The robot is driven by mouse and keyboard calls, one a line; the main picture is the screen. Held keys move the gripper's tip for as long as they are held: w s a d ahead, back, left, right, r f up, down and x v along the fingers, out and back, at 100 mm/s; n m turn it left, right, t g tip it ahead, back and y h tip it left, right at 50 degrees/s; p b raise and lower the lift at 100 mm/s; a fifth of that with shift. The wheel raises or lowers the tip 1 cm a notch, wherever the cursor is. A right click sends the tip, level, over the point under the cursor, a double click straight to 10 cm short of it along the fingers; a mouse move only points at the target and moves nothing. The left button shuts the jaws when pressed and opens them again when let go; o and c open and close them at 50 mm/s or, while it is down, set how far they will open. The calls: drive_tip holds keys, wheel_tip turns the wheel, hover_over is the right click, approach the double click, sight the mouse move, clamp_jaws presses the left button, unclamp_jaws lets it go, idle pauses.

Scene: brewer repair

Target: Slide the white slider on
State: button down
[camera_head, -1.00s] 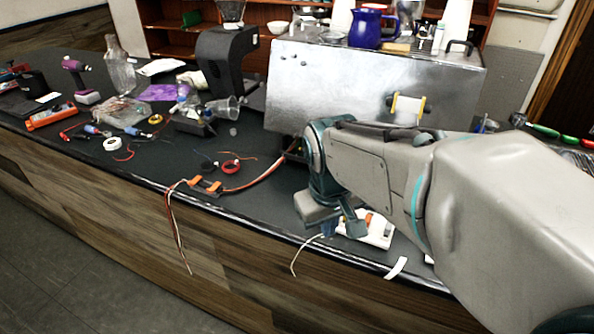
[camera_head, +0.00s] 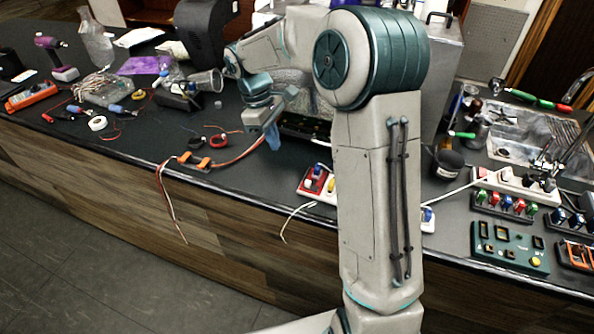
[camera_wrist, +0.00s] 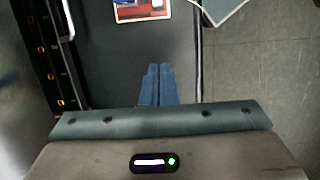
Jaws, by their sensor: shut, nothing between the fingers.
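A white-framed unit with a red panel (camera_head: 313,184) and small blue and yellow parts lies near the counter's front edge. My arm hides part of the counter to its right. The unit's near end also shows at the top of the wrist view (camera_wrist: 140,12), cut off by the frame edge. I cannot make out a white slider for certain. My gripper (camera_head: 273,137) is above the counter, left of and behind the unit, apart from it. Its blue fingers (camera_wrist: 158,74) are together with nothing between them, pointing toward the unit in the wrist view.
An orange clamp (camera_head: 196,162) with red and white wires is at the counter edge. The metal brewer body (camera_head: 440,65) stands behind my arm. A green switch panel (camera_head: 508,246) and several switches are at right.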

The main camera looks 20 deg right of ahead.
drive_tip(key=shift+f, duration=0.1)
drive_tip(key=p, duration=0.2)
approach(302, 185)
drive_tip(key=f, duration=0.2)
drive_tip(key=w+a+f, duration=0.1)
drive_tip(key=a+f, duration=0.1)
drive_tip(key=f, duration=0.1)
drive_tip(key=shift+w+f, duration=0.2)
drive_tip(key=shift+f, duration=0.15)
drive_tip(key=shift+s+d+r+p, duration=0.1)
drive_tip(key=shift+s+d+p, duration=0.2)
drive_tip(key=shift+d, duration=0.25)
drive_tip(key=shift+s+d+r+p, duration=0.1)
drive_tip(key=shift+s+d+p, duration=0.1)
drive_tip(key=shift+s+d, duration=0.3)
drive_tip(key=shift+s+d+f, duration=0.15)
drive_tip(key=shift+s+d, duration=0.15)
drive_tip(key=shift+d, duration=0.1)
drive_tip(key=shift+s, duration=0.1)
